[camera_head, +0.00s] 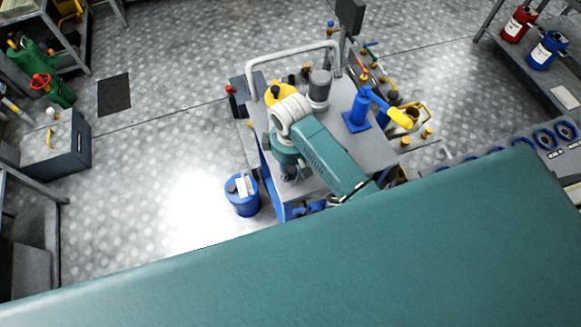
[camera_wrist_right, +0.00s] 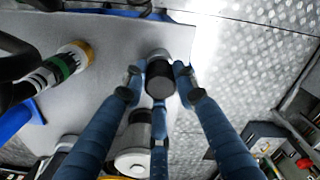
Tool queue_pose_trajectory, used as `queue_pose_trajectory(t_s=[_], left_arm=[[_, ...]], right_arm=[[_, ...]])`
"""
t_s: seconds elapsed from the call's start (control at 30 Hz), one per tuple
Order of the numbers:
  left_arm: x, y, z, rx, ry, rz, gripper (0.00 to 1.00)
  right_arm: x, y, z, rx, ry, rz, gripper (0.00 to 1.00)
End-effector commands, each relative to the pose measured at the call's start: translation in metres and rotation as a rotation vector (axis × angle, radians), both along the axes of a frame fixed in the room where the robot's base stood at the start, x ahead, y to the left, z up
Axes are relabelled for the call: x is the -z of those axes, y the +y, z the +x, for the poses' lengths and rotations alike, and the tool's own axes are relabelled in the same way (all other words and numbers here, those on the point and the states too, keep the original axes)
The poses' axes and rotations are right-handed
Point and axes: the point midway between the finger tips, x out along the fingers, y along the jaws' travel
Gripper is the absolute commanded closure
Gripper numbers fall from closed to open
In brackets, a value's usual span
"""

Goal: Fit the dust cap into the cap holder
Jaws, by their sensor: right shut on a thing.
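My right gripper (camera_wrist_right: 160,82) has blue fingers around a short dark cylinder with a paler grey end, which looks like the dust cap (camera_wrist_right: 159,80). The gripper is shut on it, above the grey top of the cart. In the head view my right gripper (camera_head: 291,174) is small, below the teal wrist and over the cart's left front part; the cap cannot be made out there. I cannot single out the cap holder in either view. My left gripper is not in view.
The cart top (camera_head: 345,152) carries a grey cylinder (camera_head: 319,88), a yellow object (camera_head: 278,93) and a blue pump (camera_head: 360,110). A hose fitting with a green band (camera_wrist_right: 62,66) is left in the wrist view. A blue drum (camera_head: 242,195) stands on the floor.

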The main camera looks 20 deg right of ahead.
Motion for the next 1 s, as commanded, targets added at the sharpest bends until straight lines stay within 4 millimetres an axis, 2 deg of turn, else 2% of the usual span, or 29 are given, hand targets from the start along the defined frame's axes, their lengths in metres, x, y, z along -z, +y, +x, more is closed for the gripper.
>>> queue_pose_trajectory(t_s=[0.37, 0.4, 0.5, 0.83, 1.0], left_arm=[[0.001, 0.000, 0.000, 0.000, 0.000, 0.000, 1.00], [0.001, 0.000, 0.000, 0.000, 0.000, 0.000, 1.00], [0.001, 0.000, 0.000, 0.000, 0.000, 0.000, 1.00], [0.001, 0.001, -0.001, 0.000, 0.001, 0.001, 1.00], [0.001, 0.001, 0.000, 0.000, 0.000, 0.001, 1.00]], right_arm=[[0.004, 0.000, 0.000, 0.000, -0.001, 0.001, 1.00], [0.004, 0.000, 0.000, 0.000, -0.001, 0.001, 0.66], [0.004, 0.000, 0.000, 0.000, -0.001, 0.001, 0.50], [0.001, 0.000, 0.000, 0.000, -0.001, 0.001, 0.50], [-0.021, 0.000, 0.002, 0.000, -0.007, 0.001, 0.50]])
